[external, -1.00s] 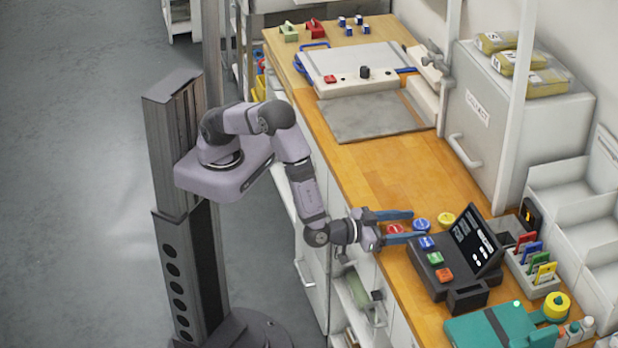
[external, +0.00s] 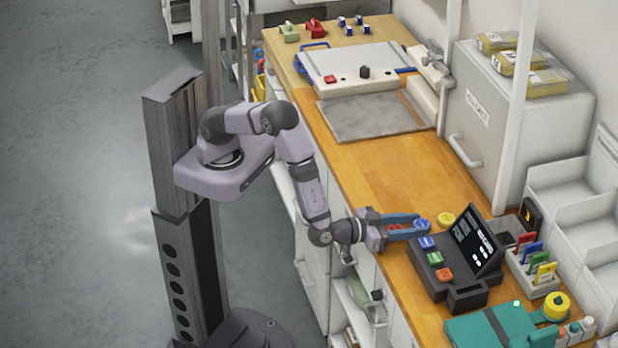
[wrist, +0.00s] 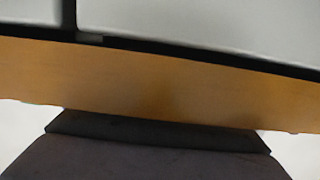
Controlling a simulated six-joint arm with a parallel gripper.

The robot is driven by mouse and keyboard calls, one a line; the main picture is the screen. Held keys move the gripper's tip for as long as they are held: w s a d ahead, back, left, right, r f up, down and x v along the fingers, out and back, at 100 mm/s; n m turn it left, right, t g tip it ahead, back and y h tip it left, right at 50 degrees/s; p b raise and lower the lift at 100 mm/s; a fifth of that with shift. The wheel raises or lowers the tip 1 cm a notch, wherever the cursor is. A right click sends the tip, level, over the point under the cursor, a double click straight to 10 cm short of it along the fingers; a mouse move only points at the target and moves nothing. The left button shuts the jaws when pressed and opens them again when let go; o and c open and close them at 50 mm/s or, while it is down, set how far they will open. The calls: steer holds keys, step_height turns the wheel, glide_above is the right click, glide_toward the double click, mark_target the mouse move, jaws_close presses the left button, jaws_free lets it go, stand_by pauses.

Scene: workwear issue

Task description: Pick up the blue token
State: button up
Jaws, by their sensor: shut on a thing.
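The blue token (external: 421,221) is a small round disc with a pale mark on top, at the counter's front side, left of the black terminal. My gripper (external: 417,226) reaches in low from the left with its long blue fingers shut on the blue token at their tips. The fingers partly hide the token. Whether it is off the counter cannot be told. A red token (external: 395,227) shows partly between the fingers, nearer the palm. A yellow token (external: 446,219) lies just right of the blue one. The wrist view shows no token.
The black terminal (external: 458,293) with blue, green and red-orange buttons and a tilted screen stands close right of my fingers. A card holder (external: 540,288) and teal device (external: 490,330) are further right. The wooden counter (external: 390,175) is clear behind the gripper.

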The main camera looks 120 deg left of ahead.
steer(key=shift+r, duration=0.1)
step_height(320, 180, up, 10)
steer(key=b, duration=0.1)
stand_by(0.5)
